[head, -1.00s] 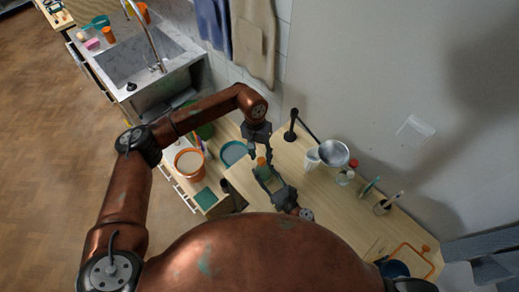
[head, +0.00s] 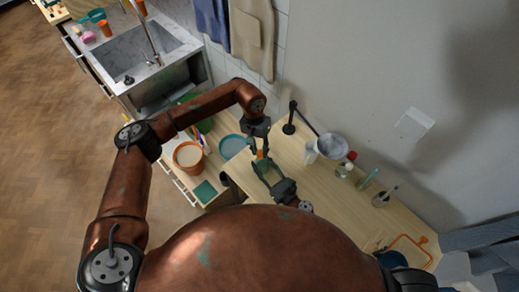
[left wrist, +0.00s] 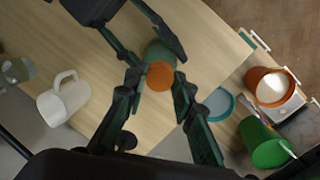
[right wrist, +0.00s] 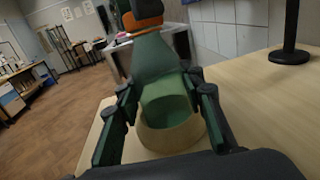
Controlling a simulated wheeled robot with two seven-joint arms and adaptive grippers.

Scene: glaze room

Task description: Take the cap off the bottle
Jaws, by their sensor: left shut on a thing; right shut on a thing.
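The bottle (right wrist: 165,92) is translucent green and widens to a pale tan base. It stands between the fingers of my right gripper (right wrist: 160,84), which is shut on its body. The orange cap (left wrist: 160,76) sits between the fingertips of my left gripper (left wrist: 157,78), which is shut on it. In the left wrist view the green bottle body (left wrist: 156,49) shows just behind the cap. In the right wrist view the cap (right wrist: 143,31) is at the bottle's narrow end, below my dark left fingers. I cannot tell whether there is a gap between cap and neck.
The wooden worktop (head: 315,185) is clear around the grippers. A white pitcher (left wrist: 63,98), a black stand (head: 290,122) and several bottles stand toward the wall. An orange bucket (head: 188,157), a blue-grey round dish (head: 232,146) and a green container (left wrist: 263,142) lie to the side.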

